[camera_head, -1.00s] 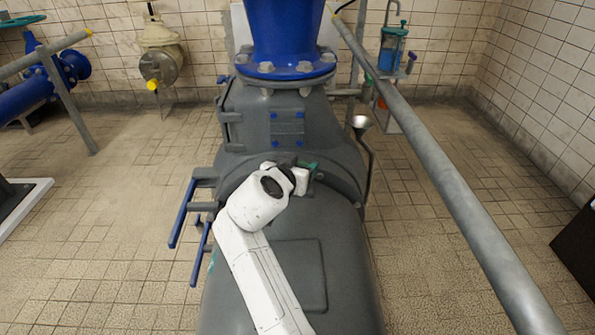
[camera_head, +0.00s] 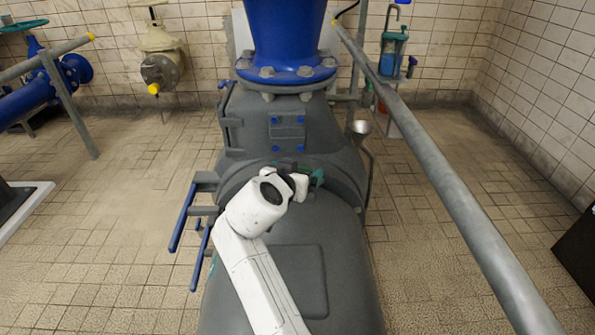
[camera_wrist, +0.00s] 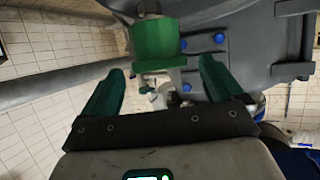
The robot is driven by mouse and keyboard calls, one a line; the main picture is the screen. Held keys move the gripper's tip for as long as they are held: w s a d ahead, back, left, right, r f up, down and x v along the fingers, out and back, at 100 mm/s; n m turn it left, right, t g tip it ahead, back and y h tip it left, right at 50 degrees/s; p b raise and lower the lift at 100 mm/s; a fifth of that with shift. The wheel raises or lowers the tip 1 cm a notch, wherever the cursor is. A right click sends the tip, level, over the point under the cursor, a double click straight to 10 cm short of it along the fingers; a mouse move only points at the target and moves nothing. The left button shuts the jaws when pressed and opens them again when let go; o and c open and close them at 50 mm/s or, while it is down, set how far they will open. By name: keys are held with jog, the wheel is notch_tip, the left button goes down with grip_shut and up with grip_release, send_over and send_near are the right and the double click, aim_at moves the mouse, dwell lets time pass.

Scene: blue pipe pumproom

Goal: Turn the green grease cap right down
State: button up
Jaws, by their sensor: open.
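In the head view my gripper (camera_head: 316,178) is over the grey casing (camera_head: 300,230), partly behind my white wrist. I cannot pick out the cap there.
A blue vertical pipe (camera_head: 285,35) with a bolted flange rises behind. A grey rail (camera_head: 440,180) slants along the right. Blue handles (camera_head: 183,217) stick out at the casing's left. Tiled floor is open on the left.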

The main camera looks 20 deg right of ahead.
jog(key=p+v, duration=0.1)
jog(key=v, duration=0.9)
jog(key=shift+s+p, duration=0.15)
jog(key=shift+p, duration=0.25)
jog(key=shift+a, duration=0.1)
